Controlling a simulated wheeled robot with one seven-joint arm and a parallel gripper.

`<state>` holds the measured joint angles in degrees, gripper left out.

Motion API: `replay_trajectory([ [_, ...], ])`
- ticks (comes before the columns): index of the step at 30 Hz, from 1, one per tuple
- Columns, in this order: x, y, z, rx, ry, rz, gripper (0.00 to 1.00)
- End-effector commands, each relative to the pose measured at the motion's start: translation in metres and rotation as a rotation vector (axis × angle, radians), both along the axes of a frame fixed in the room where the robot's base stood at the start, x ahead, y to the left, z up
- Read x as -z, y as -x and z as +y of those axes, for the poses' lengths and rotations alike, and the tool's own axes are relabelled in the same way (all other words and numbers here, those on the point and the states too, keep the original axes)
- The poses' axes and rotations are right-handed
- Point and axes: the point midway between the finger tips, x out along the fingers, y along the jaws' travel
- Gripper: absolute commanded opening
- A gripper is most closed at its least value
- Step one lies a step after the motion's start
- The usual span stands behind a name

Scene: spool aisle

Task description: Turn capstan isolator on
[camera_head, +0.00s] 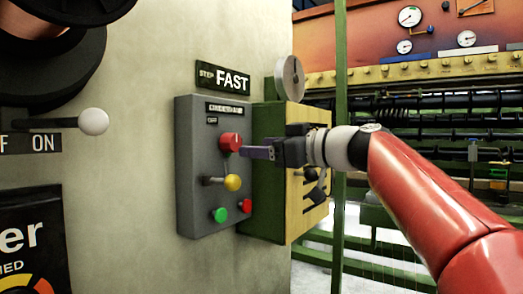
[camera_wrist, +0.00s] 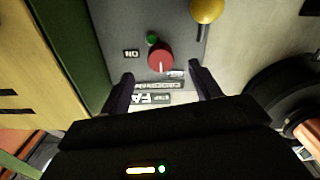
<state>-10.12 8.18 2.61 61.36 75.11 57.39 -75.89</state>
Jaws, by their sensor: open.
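The red rotary knob (camera_head: 231,141) sits near the top of a grey control box (camera_head: 186,180) on the pale wall. In the wrist view, the knob (camera_wrist: 161,52) carries a white pointer mark aimed down in the picture, toward a small label (camera_wrist: 174,73) too blurred there to read. An upside-down ON label (camera_wrist: 131,53) lies left of the knob. The nameplate (camera_head: 226,107) above the knob is hard to read. My gripper (camera_head: 246,150) is open in front of the knob. In the wrist view, its fingers (camera_wrist: 161,88) stand apart, either side of the knob's line, with nothing between them.
Below the knob are a yellow ball lever (camera_head: 232,183), a green button (camera_head: 220,215) and a red button (camera_head: 246,206). A yellow-green box (camera_head: 265,180) adjoins on the right. A white-knobbed lever (camera_head: 94,122) and black spool (camera_head: 60,70) stand left.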

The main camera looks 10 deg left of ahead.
Motion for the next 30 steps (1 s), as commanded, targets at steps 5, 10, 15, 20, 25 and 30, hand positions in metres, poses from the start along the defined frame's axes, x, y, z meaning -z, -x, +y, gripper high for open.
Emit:
replay_trajectory([
  [5,-0.005,-0.006,0.018,-0.011,-0.007,-0.012,0.63],
  [10,-0.005,-0.017,0.044,-0.010,-0.006,-0.011,0.63],
  [15,-0.005,-0.026,0.064,-0.007,-0.006,-0.010,0.63],
  [20,-0.004,-0.029,0.072,-0.006,-0.006,-0.011,0.63],
  [25,-0.003,-0.030,0.073,-0.005,-0.006,-0.011,0.63],
  [30,-0.003,-0.030,0.072,-0.005,-0.005,-0.011,0.51],
])
